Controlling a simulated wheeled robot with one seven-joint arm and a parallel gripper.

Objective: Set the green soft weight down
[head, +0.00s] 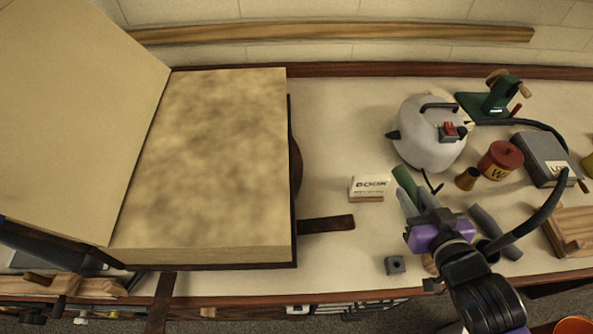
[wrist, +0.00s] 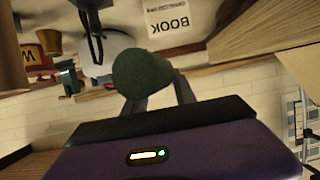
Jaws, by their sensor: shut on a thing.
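In the wrist view the green soft weight (wrist: 142,74) shows end-on as a dark green disc between the fingers. My gripper (head: 416,200), with a purple body, is shut on it; my gripper also shows in the wrist view (wrist: 158,92). The fingers hide part of the weight. I cannot tell whether its underside touches the bench.
A large open book (head: 215,160) fills the left. A grey rounded vessel (head: 425,140), red tin (head: 500,160) and brass cup (head: 467,179) stand behind. A dark block (head: 396,265) sits in front.

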